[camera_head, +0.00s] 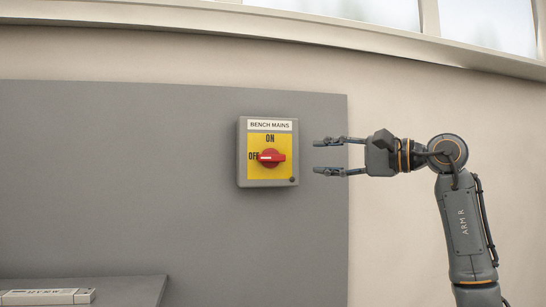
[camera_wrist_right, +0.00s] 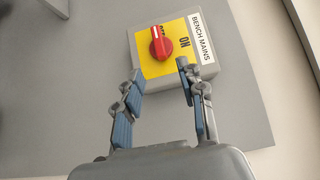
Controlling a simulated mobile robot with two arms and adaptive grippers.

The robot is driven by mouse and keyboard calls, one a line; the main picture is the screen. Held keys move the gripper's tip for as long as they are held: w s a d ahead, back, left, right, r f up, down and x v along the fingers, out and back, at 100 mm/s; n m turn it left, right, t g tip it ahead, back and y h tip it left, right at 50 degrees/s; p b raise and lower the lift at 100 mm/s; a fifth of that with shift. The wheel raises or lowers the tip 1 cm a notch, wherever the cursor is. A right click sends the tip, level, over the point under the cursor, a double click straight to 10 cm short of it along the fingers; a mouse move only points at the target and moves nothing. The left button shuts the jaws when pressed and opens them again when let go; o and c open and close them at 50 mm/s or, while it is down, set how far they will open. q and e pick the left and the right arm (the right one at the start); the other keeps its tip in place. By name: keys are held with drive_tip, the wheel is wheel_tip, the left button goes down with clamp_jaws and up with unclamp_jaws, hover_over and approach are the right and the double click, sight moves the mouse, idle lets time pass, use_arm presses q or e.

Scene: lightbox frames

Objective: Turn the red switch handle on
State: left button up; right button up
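The red switch handle (camera_head: 271,157) sits on the yellow plate of a grey box (camera_head: 243,125) labelled BENCH MAINS. In the head view, the handle lies level; OFF is at its left and ON is above it. The red handle also shows in the right wrist view (camera_wrist_right: 161,43), ahead of the fingertips. My right gripper (camera_head: 316,157) is open and empty, just right of the box at the handle's height. It also shows in the right wrist view (camera_wrist_right: 160,70), its fingers apart with nothing between them. My left gripper is in neither view.
The box is fixed to a grey panel (camera_head: 120,170) on a pale wall. A grey ledge (camera_head: 130,291) at the lower left bears a pale labelled object (camera_head: 45,297). A window (camera_head: 480,20) is at the top right. The panel around the box is clear.

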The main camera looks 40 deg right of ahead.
sight(278, 158)
drive_tip(key=p+x, duration=0.1)
drive_tip(key=x, duration=0.5)
drive_tip(key=shift+a+p, duration=0.1)
drive_tip(key=shift+p, duration=0.2)
drive_tip(key=p+x, duration=0.1)
drive_tip(key=x, duration=0.4)
drive_tip(key=shift+w, duration=0.2)
drive_tip(key=shift+w+f, duration=0.15)
drive_tip(key=shift+w, duration=0.05)
drive_tip(key=shift+a, duration=0.1)
drive_tip(key=shift+c, duration=0.6)
drive_tip(key=shift+s, duration=0.1)
drive_tip(key=c, duration=0.7)
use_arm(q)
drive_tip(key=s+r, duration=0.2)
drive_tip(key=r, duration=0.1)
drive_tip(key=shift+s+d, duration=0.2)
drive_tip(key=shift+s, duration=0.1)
use_arm(e)
clamp_jaws()
